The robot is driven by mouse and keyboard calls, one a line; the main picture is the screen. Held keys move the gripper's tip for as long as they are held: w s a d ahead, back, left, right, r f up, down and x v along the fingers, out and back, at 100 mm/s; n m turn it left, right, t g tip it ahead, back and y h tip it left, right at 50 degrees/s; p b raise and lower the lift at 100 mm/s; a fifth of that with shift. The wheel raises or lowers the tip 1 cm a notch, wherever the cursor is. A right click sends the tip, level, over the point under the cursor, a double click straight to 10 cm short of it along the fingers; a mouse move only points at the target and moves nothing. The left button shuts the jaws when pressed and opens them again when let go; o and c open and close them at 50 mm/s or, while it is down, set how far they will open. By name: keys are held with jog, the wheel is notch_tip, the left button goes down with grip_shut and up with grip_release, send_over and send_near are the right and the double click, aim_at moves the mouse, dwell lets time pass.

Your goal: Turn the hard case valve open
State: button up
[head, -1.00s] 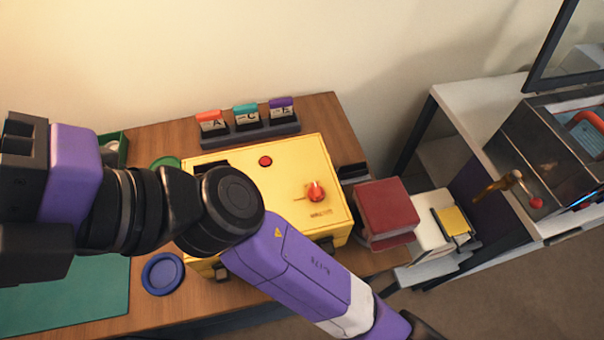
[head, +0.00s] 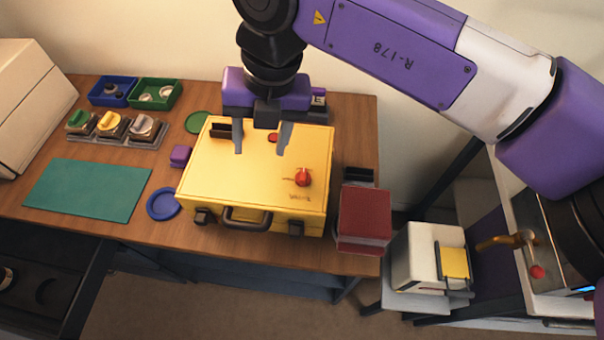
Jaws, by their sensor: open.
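The yellow hard case (head: 235,185) lies shut on the wooden desk, its handle and latches facing the front. Its red valve knob (head: 303,177) sits on the right part of the lid, beside a small printed mark. A red button (head: 273,137) is near the lid's back edge. My gripper (head: 261,148) is open and empty, fingers pointing down over the back of the lid. It is up and left of the valve and apart from it. Whether the fingertips touch the lid, I cannot tell.
A blue ring (head: 163,203), a purple block (head: 181,156) and a green mat (head: 88,190) are to the left. Bins and several colored-knob pieces are at the back left. My arm hides part of the right side.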

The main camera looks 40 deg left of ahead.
jog(key=m+t+h, duration=0.1)
jog(key=m+h, duration=0.1)
send_over(303, 174)
jog(key=shift+a+f, duration=0.2)
jog(key=shift+f, duration=0.4)
jog(key=shift+d+f+t, duration=0.1)
jog(key=shift+d+t, duration=0.15)
jog(key=shift+t, duration=0.05)
jog(key=shift+f+p, duration=0.8)
jog(key=shift+f, duration=3.05)
grip_shut()
